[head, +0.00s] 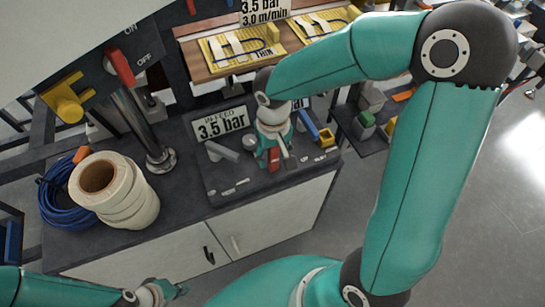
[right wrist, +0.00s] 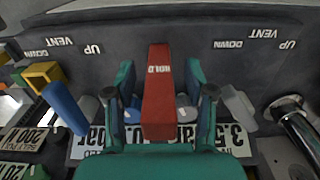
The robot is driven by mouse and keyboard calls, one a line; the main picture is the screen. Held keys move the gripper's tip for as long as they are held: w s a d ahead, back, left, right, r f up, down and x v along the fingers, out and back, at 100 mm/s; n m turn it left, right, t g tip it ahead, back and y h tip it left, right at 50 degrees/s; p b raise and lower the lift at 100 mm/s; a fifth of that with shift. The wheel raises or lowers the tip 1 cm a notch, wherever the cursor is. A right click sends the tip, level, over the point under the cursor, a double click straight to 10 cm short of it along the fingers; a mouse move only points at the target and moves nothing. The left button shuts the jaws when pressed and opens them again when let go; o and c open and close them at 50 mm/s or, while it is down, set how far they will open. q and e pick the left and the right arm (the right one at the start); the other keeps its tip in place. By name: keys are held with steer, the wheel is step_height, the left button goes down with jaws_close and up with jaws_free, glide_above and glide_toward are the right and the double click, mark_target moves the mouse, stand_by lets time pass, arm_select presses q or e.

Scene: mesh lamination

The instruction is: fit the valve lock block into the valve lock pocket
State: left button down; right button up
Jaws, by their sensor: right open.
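A red bar lettered HOLD (right wrist: 159,100) stands between the fingers of my right gripper (right wrist: 160,78), with gaps on both sides. It also shows as a small red patch in the head view (head: 273,158), partly hidden by the right gripper (head: 277,148). That gripper is open, low over the dark valve panel (head: 225,182). A hollow yellow square piece (head: 327,137) sits at the end of a blue bar (head: 310,124). I cannot tell for sure which pieces are the valve lock block and pocket. My left gripper (head: 163,293) is at the bottom left, away from the panel; its jaws are unclear.
A grey lever (head: 222,151) and a 3.5 bar sign (head: 220,123) are left of the right gripper. A metal post (head: 145,130), white rolls (head: 118,190) and blue hose (head: 60,203) stand further left. Coloured blocks (head: 366,118) lie on a shelf to the right.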

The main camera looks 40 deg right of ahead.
steer(key=shift+f, duration=0.15)
jaws_close()
stand_by(0.4)
